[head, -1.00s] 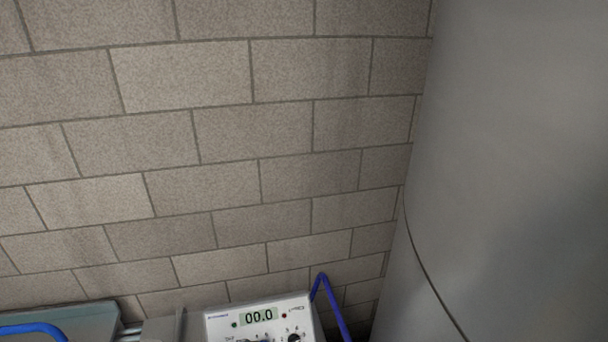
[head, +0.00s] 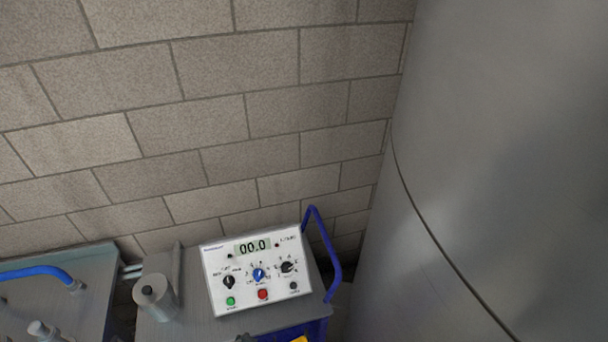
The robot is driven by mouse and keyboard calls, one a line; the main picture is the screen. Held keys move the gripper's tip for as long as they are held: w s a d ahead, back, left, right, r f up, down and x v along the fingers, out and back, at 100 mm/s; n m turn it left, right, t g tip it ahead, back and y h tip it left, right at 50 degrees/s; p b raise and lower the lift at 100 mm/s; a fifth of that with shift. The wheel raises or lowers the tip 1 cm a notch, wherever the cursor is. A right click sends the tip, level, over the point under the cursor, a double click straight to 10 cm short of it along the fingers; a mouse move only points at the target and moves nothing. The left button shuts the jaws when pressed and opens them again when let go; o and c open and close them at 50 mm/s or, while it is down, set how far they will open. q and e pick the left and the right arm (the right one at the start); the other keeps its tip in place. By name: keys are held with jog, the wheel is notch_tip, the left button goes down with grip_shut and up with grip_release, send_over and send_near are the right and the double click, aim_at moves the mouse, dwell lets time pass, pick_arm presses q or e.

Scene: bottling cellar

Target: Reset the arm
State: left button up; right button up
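Neither of my arms nor grippers shows in the head view. A white control panel (head: 256,272) lies tilted at the lower middle, on a grey cart top (head: 180,325). Its display (head: 252,247) reads 00.0. It has a black knob at left, a blue knob in the middle and a black knob at right, with a green button (head: 230,301) and a red button (head: 263,294) below.
A grey cylinder (head: 155,297) stands left of the panel. A blue handle (head: 323,255) rises at the cart's right. Another grey surface with a blue hose or handle (head: 35,271) is at far left. A large grey tank (head: 490,150) fills the right. A brick wall (head: 190,120) stands behind.

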pick_arm(q)
jog(key=s+a+f+n+g+y, duration=0.25)
jog(key=s+a+f, duration=0.25)
jog(key=s+a, duration=0.35)
notch_tip(320, 180, down, 32)
jog(key=s+g+b, duration=0.2)
jog(key=s+b, duration=0.1)
jog(key=b, duration=0.3)
jog(key=s+a+f+g+b, duration=0.1)
jog(key=s+a+f+b, duration=0.1)
jog(key=s+f, duration=1.5)
jog(key=shift+a+f+b, duration=0.2)
jog(key=shift+f+b, duration=0.55)
jog(key=shift+f, duration=0.05)
